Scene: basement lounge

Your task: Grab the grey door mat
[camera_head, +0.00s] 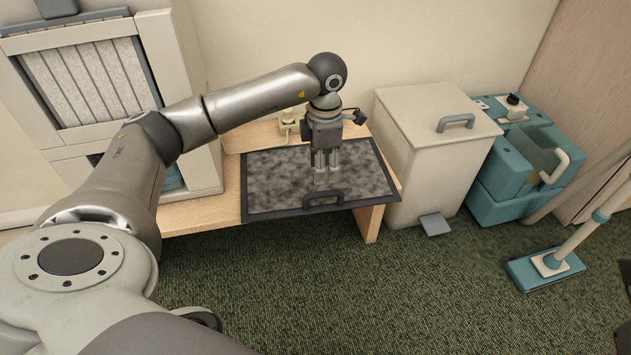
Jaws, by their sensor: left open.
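The grey door mat (275,185) has a mottled grey middle, a dark border and a dark handle (323,200) at its front edge. It lies flat on a low wooden bench, and its front right corner reaches the bench's edge. My left gripper (327,170) points down over the back right part of the mat, behind the handle. It is open with nothing seen between its fingers. I cannot tell whether the fingertips touch the mat. The gripper hides a small part of the mat. My right gripper is not in view.
The wooden bench (200,213) stands against the wall, with a wall socket (289,122) behind it. A white pedal bin (420,160) stands close to its right. Further right are a teal cleaning machine (500,195) and a floor head (545,268). Green carpet (400,310) in front is clear.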

